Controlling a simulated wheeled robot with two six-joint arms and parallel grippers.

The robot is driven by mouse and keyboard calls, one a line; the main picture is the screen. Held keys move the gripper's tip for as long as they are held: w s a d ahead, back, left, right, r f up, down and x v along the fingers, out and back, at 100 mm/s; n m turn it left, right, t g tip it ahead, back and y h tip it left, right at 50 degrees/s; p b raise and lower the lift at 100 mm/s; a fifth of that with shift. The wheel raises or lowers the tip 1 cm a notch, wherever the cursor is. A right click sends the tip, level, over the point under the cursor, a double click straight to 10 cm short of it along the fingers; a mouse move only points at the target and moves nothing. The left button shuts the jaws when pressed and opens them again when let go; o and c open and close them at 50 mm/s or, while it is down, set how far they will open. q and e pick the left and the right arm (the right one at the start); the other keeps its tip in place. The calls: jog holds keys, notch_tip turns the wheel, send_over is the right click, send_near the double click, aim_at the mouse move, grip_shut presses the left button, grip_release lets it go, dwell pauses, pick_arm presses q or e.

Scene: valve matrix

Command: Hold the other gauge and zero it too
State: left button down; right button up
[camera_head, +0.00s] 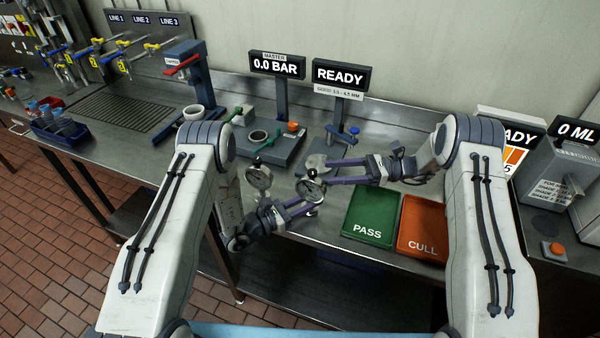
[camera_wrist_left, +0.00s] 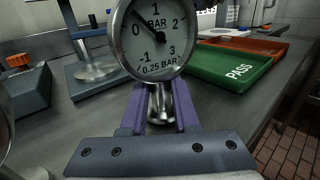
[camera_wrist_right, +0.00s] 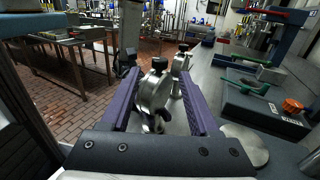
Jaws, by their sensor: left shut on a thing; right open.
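A round gauge (camera_head: 311,188) with a white dial is held upright by its stem in my left gripper (camera_head: 315,207), which is shut. In the right wrist view the held gauge (camera_wrist_right: 155,95) lies between the spread fingers, with a dark knob on top. A second gauge (camera_head: 258,178) stands to the left; it shows behind in the right wrist view (camera_wrist_right: 180,62).
A MASTER display (camera_head: 276,66) reads 0.0 BAR. A READY display (camera_head: 338,75) stands beside it. A green PASS tray (camera_head: 371,214) and an orange CULL tray (camera_head: 422,225) lie to the right. A dark fixture (camera_head: 285,150) with an orange button is behind the gauges.

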aim_at(312, 174)
jog(key=s+a, duration=0.1)
jog(key=a, duration=0.8)
jog(key=shift+s+a, duration=0.2)
jog(key=shift+a, duration=0.15)
grip_shut()
